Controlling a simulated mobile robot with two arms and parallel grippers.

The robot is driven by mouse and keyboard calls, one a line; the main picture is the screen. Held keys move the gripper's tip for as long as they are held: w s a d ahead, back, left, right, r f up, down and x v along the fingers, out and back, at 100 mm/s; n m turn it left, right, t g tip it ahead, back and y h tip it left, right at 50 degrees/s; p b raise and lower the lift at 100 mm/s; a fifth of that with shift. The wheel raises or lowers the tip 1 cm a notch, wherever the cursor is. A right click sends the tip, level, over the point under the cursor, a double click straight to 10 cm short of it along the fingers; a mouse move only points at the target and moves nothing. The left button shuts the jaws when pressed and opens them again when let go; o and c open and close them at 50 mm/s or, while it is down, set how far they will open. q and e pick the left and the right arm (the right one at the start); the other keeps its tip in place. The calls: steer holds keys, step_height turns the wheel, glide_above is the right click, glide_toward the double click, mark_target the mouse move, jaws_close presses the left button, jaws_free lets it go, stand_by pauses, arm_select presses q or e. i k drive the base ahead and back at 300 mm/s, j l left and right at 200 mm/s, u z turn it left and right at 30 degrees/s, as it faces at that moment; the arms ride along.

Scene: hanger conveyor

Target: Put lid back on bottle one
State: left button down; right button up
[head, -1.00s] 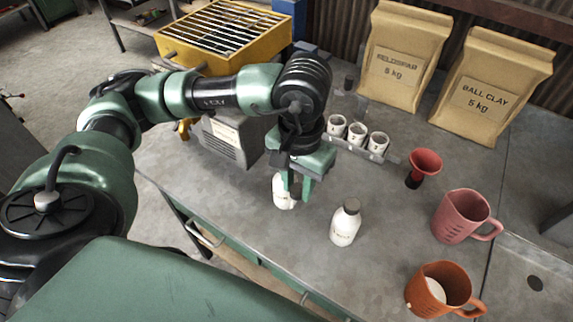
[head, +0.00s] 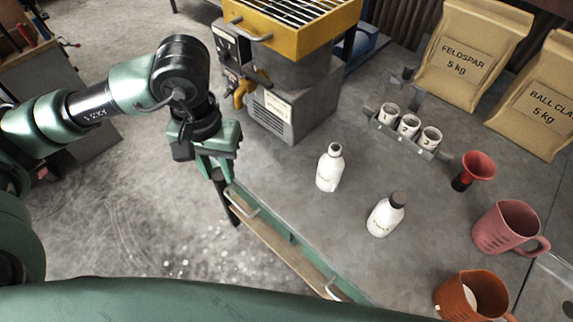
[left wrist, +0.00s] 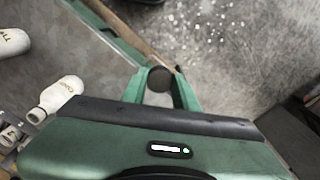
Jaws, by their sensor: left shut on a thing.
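My left gripper (head: 217,174) is shut on a small dark round lid (left wrist: 160,79), seen between its fingertips in the left wrist view. The gripper hangs beyond the table's front edge, over the floor, left of and apart from both bottles. The nearer-left white bottle (head: 329,171) stands upright on the table, with a narrow greyish neck and no full dark lid visible. A second white bottle (head: 385,217) stands upright to its right with a dark lid on. Their labels are too small to read surely. My right gripper is not in view.
A grey box (head: 290,113) stands behind the bottles, under a yellow grill-topped unit (head: 290,40). A rack (head: 385,125) holds three numbered cups. A red funnel-shaped thing (head: 478,166), a pink jug (head: 497,230) and an orange jug (head: 455,300) stand at right.

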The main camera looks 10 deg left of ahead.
mark_target(331, 167)
steer(key=k+l, duration=0.2)
steer(key=k, duration=0.25)
steer(key=k+l+u, duration=0.1)
steer(key=k, duration=0.3)
steer(key=l, duration=0.1)
